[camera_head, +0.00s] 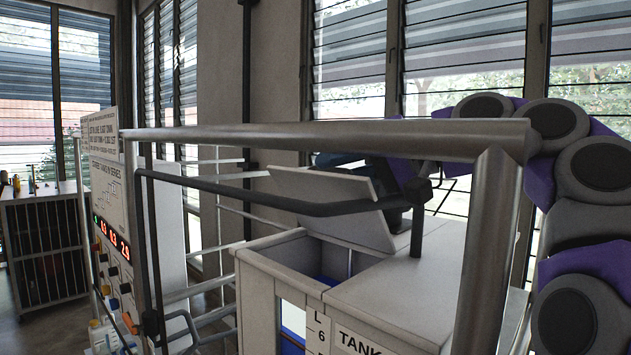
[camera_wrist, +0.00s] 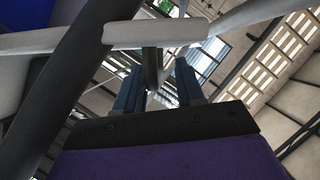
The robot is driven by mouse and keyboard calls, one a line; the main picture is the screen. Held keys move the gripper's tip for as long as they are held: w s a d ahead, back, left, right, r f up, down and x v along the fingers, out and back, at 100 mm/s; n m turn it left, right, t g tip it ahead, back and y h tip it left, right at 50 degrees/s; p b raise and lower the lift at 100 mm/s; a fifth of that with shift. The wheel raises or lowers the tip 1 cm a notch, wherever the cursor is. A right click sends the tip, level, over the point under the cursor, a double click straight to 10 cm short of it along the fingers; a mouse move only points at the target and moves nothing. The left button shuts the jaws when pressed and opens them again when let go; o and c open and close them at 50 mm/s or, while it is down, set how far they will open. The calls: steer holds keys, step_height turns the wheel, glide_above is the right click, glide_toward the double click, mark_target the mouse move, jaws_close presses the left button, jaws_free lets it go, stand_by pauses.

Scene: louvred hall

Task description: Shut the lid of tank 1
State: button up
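A pale tank (camera_head: 258,290) stands at the lower middle of the head view. Its label reads "TANK", but the number is cut off or hidden. Its lid (camera_head: 325,193) is raised and tilted, leaving the opening with blue inside visible. My arm comes from the right and reaches behind the raised lid, so my gripper is mostly hidden in the head view. In the wrist view my gripper (camera_wrist: 158,86) has its two blue fingers apart. A dark strip (camera_wrist: 151,68) shows between them; I cannot tell whether it touches them.
A thick metal rail (camera_head: 330,138) and its post (camera_head: 490,240) cross in front of the tank. A dark bent bar (camera_head: 290,206) passes before the lid. A control panel (camera_head: 110,230) with red digits stands left. A cabinet (camera_head: 45,250) is at far left, louvred windows behind.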

steer(key=d, duration=0.1)
steer(key=w+d, duration=0.1)
steer(key=d, duration=0.1)
steer(key=shift+d+f, duration=0.1)
steer(key=shift+f, duration=0.1)
steer(key=a, duration=0.5)
steer(key=shift+w+f, duration=0.15)
steer(key=shift+f, duration=0.1)
steer(key=shift+c, duration=0.4)
steer(key=shift+a, duration=0.25)
steer(key=shift+c, duration=0.8)
steer(key=shift+a, duration=0.1)
steer(key=shift+c, duration=0.7)
steer(key=shift+w+d, duration=0.1)
steer(key=shift+d, duration=0.85)
steer(key=c, duration=0.3)
steer(key=shift+d+r, duration=0.1)
steer(key=shift+d, duration=0.35)
jaws_close()
steer(key=shift+a, duration=0.15)
